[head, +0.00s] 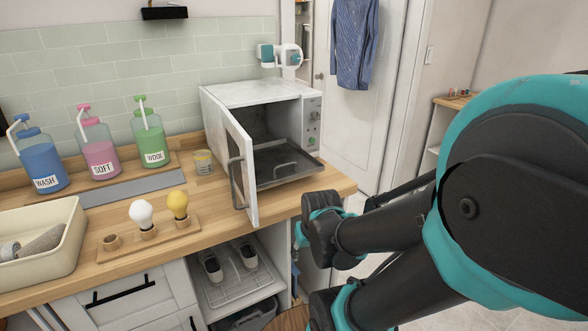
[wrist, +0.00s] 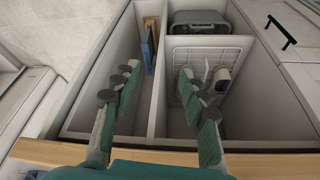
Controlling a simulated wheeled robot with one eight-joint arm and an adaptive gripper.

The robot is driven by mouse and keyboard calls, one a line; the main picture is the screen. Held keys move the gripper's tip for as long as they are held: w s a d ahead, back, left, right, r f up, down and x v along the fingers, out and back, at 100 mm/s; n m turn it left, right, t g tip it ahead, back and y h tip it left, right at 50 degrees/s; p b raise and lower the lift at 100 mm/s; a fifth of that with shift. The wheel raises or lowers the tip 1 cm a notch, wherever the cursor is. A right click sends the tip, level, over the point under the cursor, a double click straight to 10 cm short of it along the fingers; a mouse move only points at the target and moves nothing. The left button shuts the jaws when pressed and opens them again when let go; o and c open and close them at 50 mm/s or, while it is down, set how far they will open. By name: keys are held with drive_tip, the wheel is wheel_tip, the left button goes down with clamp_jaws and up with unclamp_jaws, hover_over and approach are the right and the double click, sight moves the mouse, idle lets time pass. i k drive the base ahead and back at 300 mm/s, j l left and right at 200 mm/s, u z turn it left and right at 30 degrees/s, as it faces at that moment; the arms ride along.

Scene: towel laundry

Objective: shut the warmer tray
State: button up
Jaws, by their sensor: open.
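The warmer (head: 245,94) is a white box oven at the right end of the counter. Its door (head: 251,178) hangs open on the left side, with a dark bar handle. The dark warmer tray (head: 291,171) sticks out of the opening, with a raised handle. My arm fills the right of the head view, in front of and right of the warmer. I cannot make out my fingertips there. In the wrist view my gripper (wrist: 156,78) is open and empty, above open shelving below the counter edge. The warmer and tray are not in the wrist view.
A cream bin (head: 68,255) sits at the left. A rack with shoes (head: 238,286) is below.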

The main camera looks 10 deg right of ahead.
sight(282, 160)
drive_tip(key=k+j+z, duration=0.25)
drive_tip(key=j, duration=0.15)
drive_tip(key=k+j+z, duration=0.2)
drive_tip(key=j, duration=0.2)
drive_tip(key=k+j+z, duration=0.25)
drive_tip(key=j, duration=0.15)
drive_tip(key=i, duration=0.05)
